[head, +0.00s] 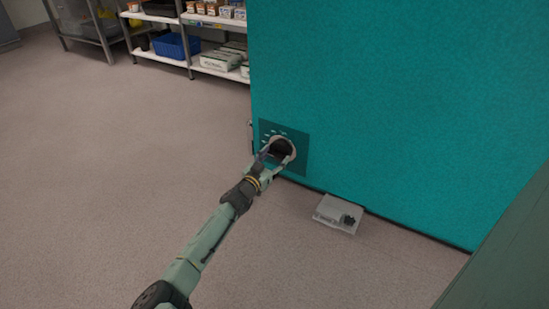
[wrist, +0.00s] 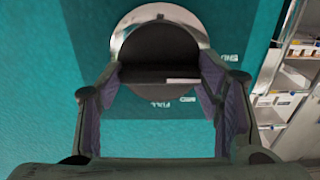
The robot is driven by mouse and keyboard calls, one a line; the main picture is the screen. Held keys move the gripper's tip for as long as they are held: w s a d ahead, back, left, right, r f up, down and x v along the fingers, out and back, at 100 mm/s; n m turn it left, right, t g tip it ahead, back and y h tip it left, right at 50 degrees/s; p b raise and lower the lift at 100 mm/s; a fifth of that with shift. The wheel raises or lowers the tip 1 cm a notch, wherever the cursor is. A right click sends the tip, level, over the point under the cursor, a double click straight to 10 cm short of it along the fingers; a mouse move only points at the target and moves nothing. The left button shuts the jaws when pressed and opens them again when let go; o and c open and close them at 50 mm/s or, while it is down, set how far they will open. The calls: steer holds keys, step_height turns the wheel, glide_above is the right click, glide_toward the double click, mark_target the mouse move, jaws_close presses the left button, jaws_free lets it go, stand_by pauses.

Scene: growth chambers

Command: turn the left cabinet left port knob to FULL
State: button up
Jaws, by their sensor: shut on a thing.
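The port knob is a black round knob (head: 283,147) in a pale ring on a dark label plate (head: 299,138), low on the teal cabinet's (head: 400,100) face. In the wrist view the knob (wrist: 158,45) fills the middle, inside a shiny silver ring (wrist: 195,30). A white mark (wrist: 184,81) shows on the knob's lower right edge. The word FULL (wrist: 155,104) is printed below the knob, and a partly hidden label ending in ING (wrist: 229,57) is at right. My gripper (head: 280,152) is shut on the knob, one finger on each side.
A small grey box with a dark knob (head: 338,213) sits low beside the cabinet, right of my gripper. Shelves with boxes (head: 218,62) and a blue bin (head: 176,46) stand at the back left. The floor (head: 110,160) at left is clear.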

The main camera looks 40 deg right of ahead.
steer(key=shift+m, duration=0.3)
steer(key=m+p, duration=0.1)
steer(key=m, duration=1.6)
steer(key=shift+m, duration=0.3)
steer(key=o, duration=1.2)
steer(key=shift+c, duration=0.2)
steer(key=shift+r, duration=0.1)
